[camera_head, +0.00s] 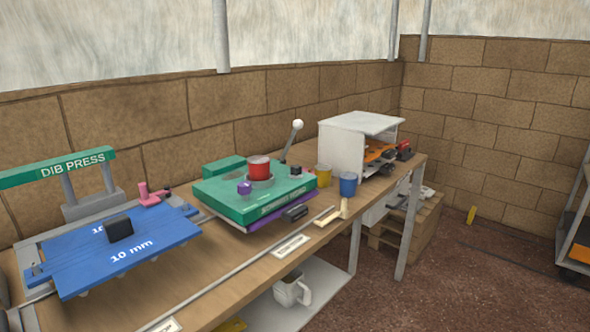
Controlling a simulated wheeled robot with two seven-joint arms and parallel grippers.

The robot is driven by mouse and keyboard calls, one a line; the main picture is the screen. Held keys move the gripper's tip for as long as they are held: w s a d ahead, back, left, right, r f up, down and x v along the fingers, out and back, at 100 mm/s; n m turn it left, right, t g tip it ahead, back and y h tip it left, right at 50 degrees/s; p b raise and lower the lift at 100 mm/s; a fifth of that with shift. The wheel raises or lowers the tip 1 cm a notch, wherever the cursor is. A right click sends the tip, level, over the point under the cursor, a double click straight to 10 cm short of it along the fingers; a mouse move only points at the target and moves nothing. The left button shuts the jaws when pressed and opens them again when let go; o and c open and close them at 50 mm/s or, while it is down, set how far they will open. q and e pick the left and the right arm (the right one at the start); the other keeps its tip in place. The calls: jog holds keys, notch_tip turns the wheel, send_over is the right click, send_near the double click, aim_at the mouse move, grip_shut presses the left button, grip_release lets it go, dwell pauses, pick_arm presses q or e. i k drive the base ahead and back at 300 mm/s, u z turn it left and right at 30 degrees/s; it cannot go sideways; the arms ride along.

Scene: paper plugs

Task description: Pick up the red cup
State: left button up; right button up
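Neither of my grippers shows in the head view.
A lever with a white knob (297,125) rises just behind and right of the cup. A yellow cup (324,175) and a blue cup (348,184) stand to the right, before a white open box (344,147). A blue plate (165,243) under the green DIB PRESS bar (60,168) is at left.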

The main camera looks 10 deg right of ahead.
aim_at(259, 165)
jog(key=z, duration=1.7)
jog(key=i, duration=2.25)
jog(key=u, duration=2.55)
